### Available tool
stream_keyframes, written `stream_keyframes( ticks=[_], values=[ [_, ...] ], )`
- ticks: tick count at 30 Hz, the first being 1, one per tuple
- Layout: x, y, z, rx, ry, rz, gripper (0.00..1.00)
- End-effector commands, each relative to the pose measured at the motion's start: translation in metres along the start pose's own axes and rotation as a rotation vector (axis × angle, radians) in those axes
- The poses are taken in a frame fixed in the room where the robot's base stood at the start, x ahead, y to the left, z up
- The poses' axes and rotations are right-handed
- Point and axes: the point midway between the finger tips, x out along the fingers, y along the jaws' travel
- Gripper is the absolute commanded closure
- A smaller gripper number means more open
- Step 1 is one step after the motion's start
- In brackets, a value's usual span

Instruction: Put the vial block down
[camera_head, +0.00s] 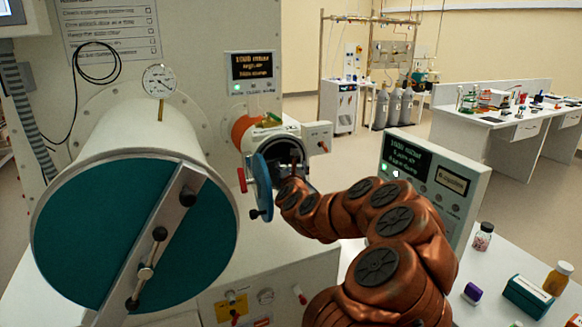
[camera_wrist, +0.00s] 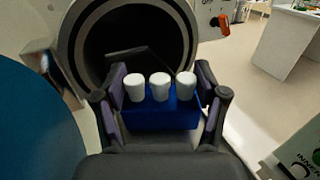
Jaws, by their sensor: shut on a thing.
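The vial block (camera_wrist: 160,115) is blue and carries three white-capped vials (camera_wrist: 160,86) in a row. My gripper (camera_wrist: 162,98) is shut on it, one finger at each side. In the wrist view the block is in front of the dark round mouth of a small port (camera_wrist: 135,38). In the head view my arm reaches to this small port (camera_head: 275,138), with my gripper (camera_head: 290,168) at its opening. The block is too dark and too covered there to make out, and I cannot tell how far inside it is.
The small port's blue door (camera_head: 261,186) stands open beside my gripper. A large chamber with a closed teal door (camera_head: 110,245) is at left. A display box (camera_head: 435,180) stands right of my arm. A white table (camera_head: 500,255) holds a jar, bottle and boxes.

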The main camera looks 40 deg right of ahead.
Motion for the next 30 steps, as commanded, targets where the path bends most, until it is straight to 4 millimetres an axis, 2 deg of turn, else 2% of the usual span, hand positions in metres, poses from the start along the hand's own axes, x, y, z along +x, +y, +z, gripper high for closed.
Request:
stream_keyframes(
  ticks=[30],
  values=[
    [0.000, 0.000, -0.017, 0.003, 0.002, 0.000, 0.73]
  ],
)
